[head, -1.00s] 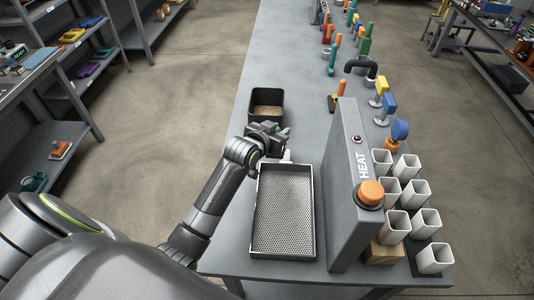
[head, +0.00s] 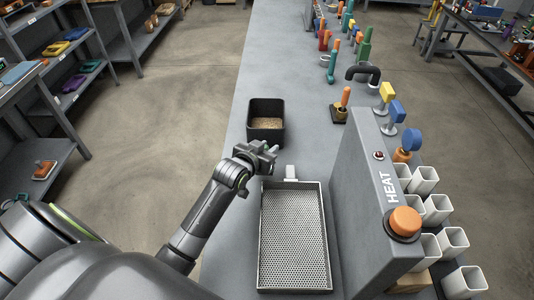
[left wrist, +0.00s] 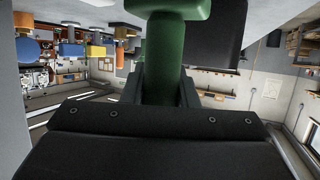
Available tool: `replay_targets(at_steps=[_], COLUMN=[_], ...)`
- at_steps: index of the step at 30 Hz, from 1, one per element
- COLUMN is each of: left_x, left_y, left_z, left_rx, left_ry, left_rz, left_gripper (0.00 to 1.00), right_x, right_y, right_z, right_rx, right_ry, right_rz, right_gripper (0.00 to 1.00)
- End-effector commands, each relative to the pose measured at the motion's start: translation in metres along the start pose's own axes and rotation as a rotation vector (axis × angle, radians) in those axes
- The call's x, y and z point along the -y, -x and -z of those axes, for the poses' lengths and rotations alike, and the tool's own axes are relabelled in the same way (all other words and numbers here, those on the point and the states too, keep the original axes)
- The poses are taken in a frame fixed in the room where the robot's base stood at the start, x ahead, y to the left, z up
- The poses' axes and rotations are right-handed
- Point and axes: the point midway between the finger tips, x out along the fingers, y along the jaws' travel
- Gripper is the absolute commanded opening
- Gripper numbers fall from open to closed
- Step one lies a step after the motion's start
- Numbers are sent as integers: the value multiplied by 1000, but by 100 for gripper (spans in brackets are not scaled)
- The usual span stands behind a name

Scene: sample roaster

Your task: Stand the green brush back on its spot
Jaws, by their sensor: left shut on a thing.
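My left gripper (head: 268,153) is shut on the green brush and holds it above the left edge of the grey bench. In the left wrist view the brush (left wrist: 167,55) shows as a dark green shaft with a wider green top, between the two fingers (left wrist: 163,92). In the head view the gripper hides most of the brush. The brush's lower end cannot be made out. My right gripper is not in view. The brush's spot cannot be told for sure in these frames.
A black bin (head: 266,134) with brown contents stands just beyond the gripper. A perforated metal tray (head: 264,240) lies nearer. The grey HEAT panel (head: 358,200) with an orange knob (head: 404,223) rises at right. White tubes (head: 425,180) and several coloured tools (head: 365,45) stand beyond it.

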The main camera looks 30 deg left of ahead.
Motion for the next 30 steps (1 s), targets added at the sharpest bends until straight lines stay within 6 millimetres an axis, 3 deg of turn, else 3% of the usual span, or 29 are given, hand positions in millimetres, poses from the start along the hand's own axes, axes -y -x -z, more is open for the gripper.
replay_targets(at_steps=[4,16,17,21,30], left_x=[0,0,0,0,0], left_y=[-7,-9,-9,-9,-9], left_z=[-17,-22,-22,-22,-21], left_rx=[1,-2,-1,0,-1], left_ry=[1,0,0,0,0], left_rz=[-1,-1,-1,-1,0], left_gripper=[0,0,29,47,48], right_x=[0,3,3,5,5], right_y=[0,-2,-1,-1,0], right_z=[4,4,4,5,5], right_rx=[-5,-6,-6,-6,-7], right_ry=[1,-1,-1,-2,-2], right_rz=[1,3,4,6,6], right_gripper=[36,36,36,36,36])
